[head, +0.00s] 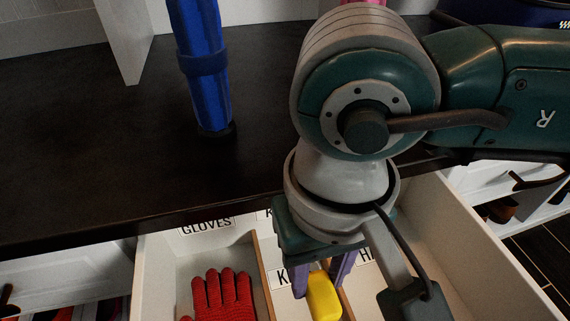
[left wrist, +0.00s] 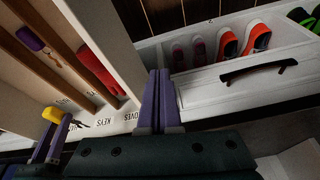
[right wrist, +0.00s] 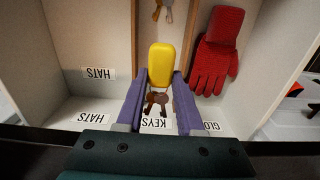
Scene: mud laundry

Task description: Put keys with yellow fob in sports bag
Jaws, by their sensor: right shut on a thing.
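The keys (right wrist: 157,101) with the yellow fob (right wrist: 160,66) are between the fingers of my right gripper (right wrist: 159,100), which is shut on them. In the head view the yellow fob (head: 323,295) hangs at the fingers, over the open drawer's middle compartment, labelled KEYS. The fob also shows in the left wrist view (left wrist: 52,114). My left gripper (left wrist: 159,102) is shut and empty, with its fingers side by side, outside the drawer; it is not in the head view. A dark blue item (head: 515,14) at the head view's top right may be the sports bag, mostly cut off.
The open drawer has wooden dividers; a red glove (head: 222,297) lies in the GLOVES compartment. Another key set with a purple fob (left wrist: 30,39) lies in the keys compartment. An open shoe drawer (left wrist: 205,88) is nearby.

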